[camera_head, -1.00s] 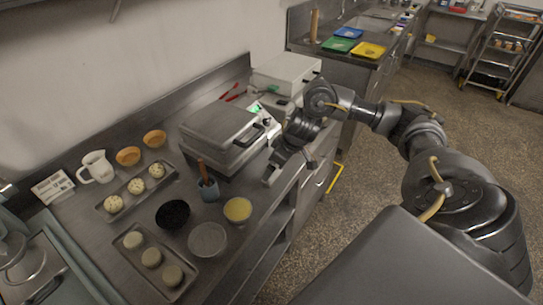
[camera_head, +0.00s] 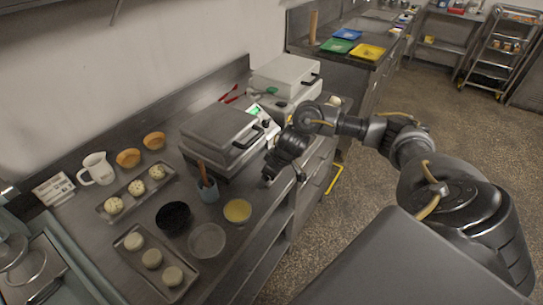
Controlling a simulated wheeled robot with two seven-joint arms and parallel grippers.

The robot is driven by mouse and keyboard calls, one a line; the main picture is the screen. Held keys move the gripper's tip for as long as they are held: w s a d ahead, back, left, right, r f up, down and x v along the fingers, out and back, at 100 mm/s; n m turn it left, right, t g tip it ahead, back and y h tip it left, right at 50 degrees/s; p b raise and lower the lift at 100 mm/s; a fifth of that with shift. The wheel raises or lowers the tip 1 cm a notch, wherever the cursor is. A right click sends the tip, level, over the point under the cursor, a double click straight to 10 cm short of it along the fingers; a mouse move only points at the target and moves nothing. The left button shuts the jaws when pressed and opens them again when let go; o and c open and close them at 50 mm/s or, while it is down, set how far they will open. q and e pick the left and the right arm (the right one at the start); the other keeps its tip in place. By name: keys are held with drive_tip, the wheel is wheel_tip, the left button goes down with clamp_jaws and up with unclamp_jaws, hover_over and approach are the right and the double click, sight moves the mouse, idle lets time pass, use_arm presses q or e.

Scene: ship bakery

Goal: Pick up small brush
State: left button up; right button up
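The small brush (camera_head: 202,171) stands in a blue-grey cup (camera_head: 209,191) on the steel counter. Its brown handle sticks up out of the cup and leans slightly; its lower end is hidden in the cup. My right gripper (camera_head: 283,178) is at the counter's front edge, to the right of the cup and apart from it. Its fingers look spread, with nothing seen between them. My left gripper is not in view.
A closed press-like appliance (camera_head: 221,133) stands just behind the cup. A black bowl (camera_head: 173,216), a yellow-filled bowl (camera_head: 237,210) and a grey bowl (camera_head: 207,240) stand in front. Trays of dough (camera_head: 132,258) and a white jug (camera_head: 96,168) are to the left.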

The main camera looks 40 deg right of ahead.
drive_tip(key=c, duration=0.7)
drive_tip(key=shift+w+r, duration=0.1)
drive_tip(key=shift+r, duration=0.4)
wheel_tip(320, 180, up, 2)
drive_tip(key=shift+r, duration=0.25)
drive_tip(key=shift+s+a+r+p, duration=0.85)
drive_tip(key=shift+s+r, duration=0.75)
drive_tip(key=shift+s, duration=0.55)
drive_tip(key=shift+s+a+r+p, duration=0.7)
drive_tip(key=shift+s+a+r, duration=0.35)
drive_tip(key=shift+s+r, duration=0.85)
drive_tip(key=shift+s+a+r+p, duration=0.85)
drive_tip(key=shift+s+r, duration=0.45)
drive_tip(key=shift+s, duration=1.15)
drive_tip(key=shift+a, duration=0.1)
